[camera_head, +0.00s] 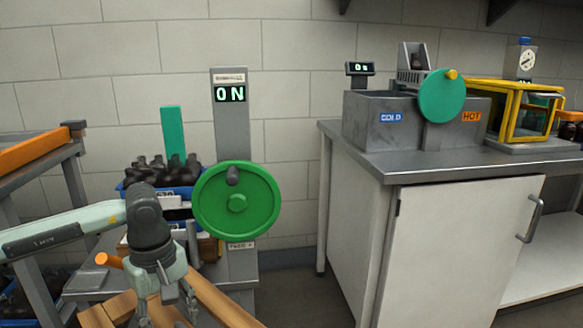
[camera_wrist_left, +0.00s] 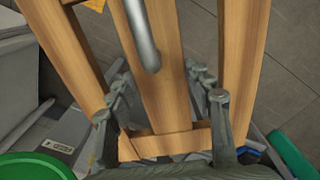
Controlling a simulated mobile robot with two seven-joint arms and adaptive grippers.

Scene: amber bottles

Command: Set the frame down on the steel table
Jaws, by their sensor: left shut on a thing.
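A wooden frame (camera_head: 222,300) of pale bars shows at the bottom of the head view, cut off by the picture's edge. My left gripper (camera_head: 167,308) is shut on the frame. In the left wrist view the fingers (camera_wrist_left: 160,90) straddle the middle bar of the frame (camera_wrist_left: 240,60). Long side bars run along both sides, and a short crossbar joins them near the palm. A grey metal rod crosses over the middle bar. The steel table (camera_head: 345,137) on the right has a grey metal top above a white cabinet. My right gripper is out of view.
A green handwheel (camera_head: 237,200) on a grey post with an "ON" display stands just right of my gripper. Dark bottles (camera_head: 165,170) fill a blue crate behind it. A steel basin (camera_head: 410,137) with a green wheel and a yellow frame (camera_head: 510,135) occupy the table's back.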

